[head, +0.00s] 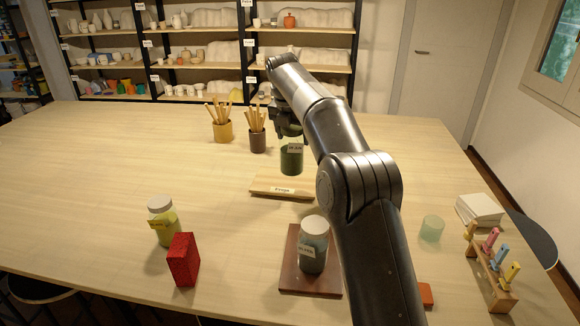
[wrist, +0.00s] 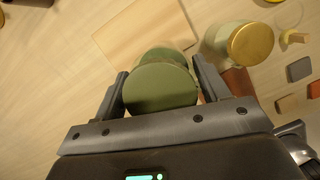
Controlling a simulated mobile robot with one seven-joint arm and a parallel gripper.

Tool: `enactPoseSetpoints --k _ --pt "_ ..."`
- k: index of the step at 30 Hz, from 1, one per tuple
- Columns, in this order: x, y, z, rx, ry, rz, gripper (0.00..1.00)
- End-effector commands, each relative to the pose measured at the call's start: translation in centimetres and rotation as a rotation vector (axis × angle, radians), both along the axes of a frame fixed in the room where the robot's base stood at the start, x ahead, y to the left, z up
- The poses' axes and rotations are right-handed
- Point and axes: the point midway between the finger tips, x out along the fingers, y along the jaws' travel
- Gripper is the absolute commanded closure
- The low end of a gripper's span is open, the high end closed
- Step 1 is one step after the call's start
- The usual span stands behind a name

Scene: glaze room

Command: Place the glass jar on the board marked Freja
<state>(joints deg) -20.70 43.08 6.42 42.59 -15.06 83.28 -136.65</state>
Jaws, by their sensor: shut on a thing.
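My gripper (head: 289,128) is shut on a green glass jar (head: 291,160) with a small white label. In the wrist view the jar's green round top (wrist: 160,88) sits between the two fingers (wrist: 162,92). The light wooden board marked Freja (head: 262,187) lies on the table; in the head view its back edge is just below the jar's base. In the wrist view a pale board (wrist: 132,28) lies beyond the jar, up and to the left. I cannot tell the jar's exact height or whether it overlaps the board.
Another labelled jar (head: 313,240) stands on a dark brown board (head: 290,272). A yellow jar (head: 162,224) and red box (head: 183,260) are at left. Two pots of sticks (head: 222,131) stand behind. A glass cup (head: 432,229), white stack (head: 480,210) and tool rack (head: 490,278) are at right.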

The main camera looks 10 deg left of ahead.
Motion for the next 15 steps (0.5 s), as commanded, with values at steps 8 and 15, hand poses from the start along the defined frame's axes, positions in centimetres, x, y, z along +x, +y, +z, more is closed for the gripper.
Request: enactPoseSetpoints --k 8,15 --pt "0.0 0.0 -3.2 0.000 -0.002 0.000 1.00" --pt "-0.1 -0.1 -6.0 -0.001 -0.001 -0.001 1.00"
